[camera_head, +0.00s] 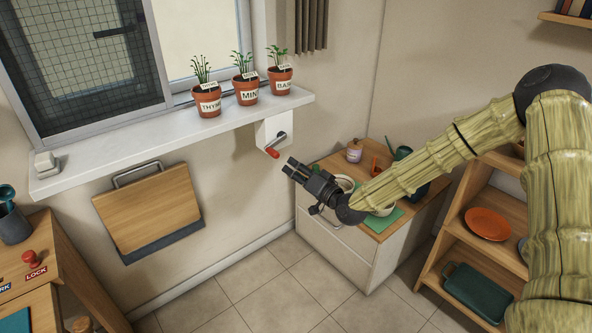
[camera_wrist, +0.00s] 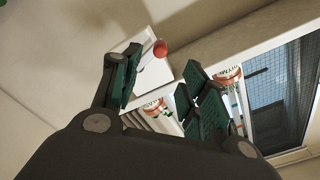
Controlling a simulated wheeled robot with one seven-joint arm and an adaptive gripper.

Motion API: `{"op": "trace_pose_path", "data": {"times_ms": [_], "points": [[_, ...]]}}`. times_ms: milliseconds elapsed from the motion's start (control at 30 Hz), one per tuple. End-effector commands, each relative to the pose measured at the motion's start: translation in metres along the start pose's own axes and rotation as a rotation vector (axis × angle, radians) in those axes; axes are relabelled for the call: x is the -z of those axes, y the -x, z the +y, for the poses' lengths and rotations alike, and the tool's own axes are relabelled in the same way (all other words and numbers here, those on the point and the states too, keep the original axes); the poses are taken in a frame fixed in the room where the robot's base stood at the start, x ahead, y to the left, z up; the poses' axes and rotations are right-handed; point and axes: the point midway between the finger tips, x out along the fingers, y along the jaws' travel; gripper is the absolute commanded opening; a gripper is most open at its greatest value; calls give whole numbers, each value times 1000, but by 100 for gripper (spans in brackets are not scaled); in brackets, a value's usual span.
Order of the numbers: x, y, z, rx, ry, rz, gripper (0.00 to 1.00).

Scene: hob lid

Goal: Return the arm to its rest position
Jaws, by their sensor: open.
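My gripper (camera_head: 291,169) is at the end of my outstretched arm, which reaches in from the right over a low cabinet. Its jaws are open and empty, pointing left toward the wall. A crank with a red knob (camera_head: 272,153) sits on a white wall plate under the windowsill, just left of the fingertips in the head view. In the wrist view my open fingers (camera_wrist: 158,82) have dark green pads. The red knob (camera_wrist: 160,48) shows beyond them, apparently not held. The exact gap to the knob cannot be told.
A low cabinet (camera_head: 335,239) with bowls and a bottle stands beneath my forearm. A wooden shelf (camera_head: 456,257) with an orange plate stands at right. Potted herbs (camera_head: 245,88) line the windowsill (camera_head: 160,139). A folded wooden lid (camera_head: 147,208) hangs on the wall. Tiled floor is clear.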

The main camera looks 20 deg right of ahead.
Motion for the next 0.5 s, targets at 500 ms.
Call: {"op": "trace_pose_path", "data": {"times_ms": [500], "points": [[-142, 60, 17, -203, 6, -307, 44]]}}
